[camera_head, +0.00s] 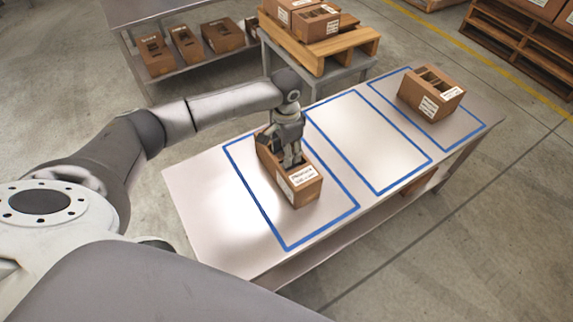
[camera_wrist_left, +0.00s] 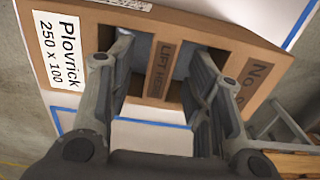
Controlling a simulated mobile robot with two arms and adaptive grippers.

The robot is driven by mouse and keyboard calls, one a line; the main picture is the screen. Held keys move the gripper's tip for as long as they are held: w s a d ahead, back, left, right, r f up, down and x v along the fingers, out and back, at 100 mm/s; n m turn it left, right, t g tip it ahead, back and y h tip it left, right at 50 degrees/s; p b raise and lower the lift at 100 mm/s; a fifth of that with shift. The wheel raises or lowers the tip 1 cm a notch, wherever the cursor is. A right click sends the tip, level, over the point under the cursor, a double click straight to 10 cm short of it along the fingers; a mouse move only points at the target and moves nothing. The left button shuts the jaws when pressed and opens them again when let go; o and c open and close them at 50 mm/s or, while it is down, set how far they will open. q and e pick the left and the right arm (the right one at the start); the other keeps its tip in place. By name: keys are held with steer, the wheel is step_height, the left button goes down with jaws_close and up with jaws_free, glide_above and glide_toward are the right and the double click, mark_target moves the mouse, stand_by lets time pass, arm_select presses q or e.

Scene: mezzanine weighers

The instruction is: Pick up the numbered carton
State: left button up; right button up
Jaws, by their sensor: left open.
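A brown open-topped carton (camera_head: 305,193) stands in the left blue-outlined area of the table (camera_head: 200,200), with a white label on its near end. In the left wrist view the carton (camera_wrist_left: 228,40) has a label reading "Plovrick 250 x 100" and a middle strip (camera_wrist_left: 162,70) marked "LIFT". My left gripper (camera_head: 291,160) points down at the carton's top. In the left wrist view its open fingers lie on either side of the strip, apart from each other; whether they touch it I cannot tell. My right gripper is not in view.
Another labelled carton (camera_head: 430,92) stands in the right blue outline; the middle outline (camera_head: 365,140) is empty. Behind, a wooden pallet (camera_head: 345,45) on a stand holds cartons. A low bench (camera_head: 130,12) at back left holds several cartons.

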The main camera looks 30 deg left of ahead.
arm_select(q)
steer(key=shift+f, duration=1)
steer(key=c, duration=1)
jaws_close()
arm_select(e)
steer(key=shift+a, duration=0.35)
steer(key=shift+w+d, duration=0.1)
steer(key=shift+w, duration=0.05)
